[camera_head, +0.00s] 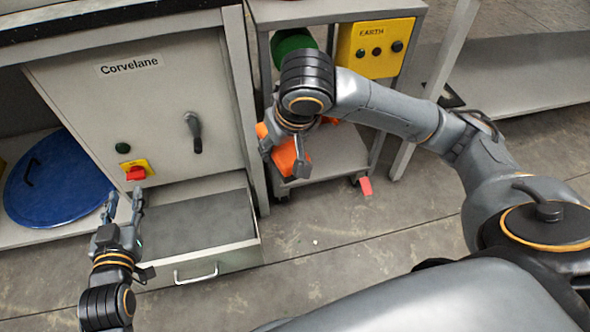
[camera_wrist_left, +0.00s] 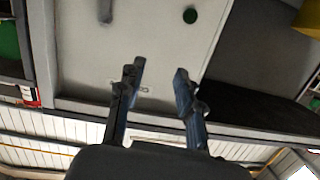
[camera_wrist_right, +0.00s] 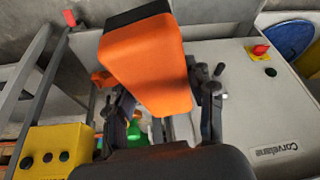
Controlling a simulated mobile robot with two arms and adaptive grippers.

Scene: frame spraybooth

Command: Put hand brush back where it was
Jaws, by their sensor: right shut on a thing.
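The hand brush (camera_wrist_right: 148,62), an orange block with a dark strip at one end, is held in my right gripper (camera_wrist_right: 165,105). In the head view the orange brush (camera_head: 288,160) shows between the fingers of my right gripper (camera_head: 285,158), in front of the lower shelf of the cart. Part of it is hidden by the gripper. My left gripper (camera_head: 124,205) is open and empty near the red switch of the grey cabinet. In the left wrist view its two fingers (camera_wrist_left: 158,72) stand apart with nothing between them.
The grey Corvelane cabinet (camera_head: 100,100) has an open drawer (camera_head: 225,258) at its foot. A cart (camera_head: 345,150) with a yellow EARTH box (camera_head: 375,48) stands right of it. A blue round lid (camera_head: 55,190) leans at left. A red piece (camera_head: 366,186) is low beside the cart.

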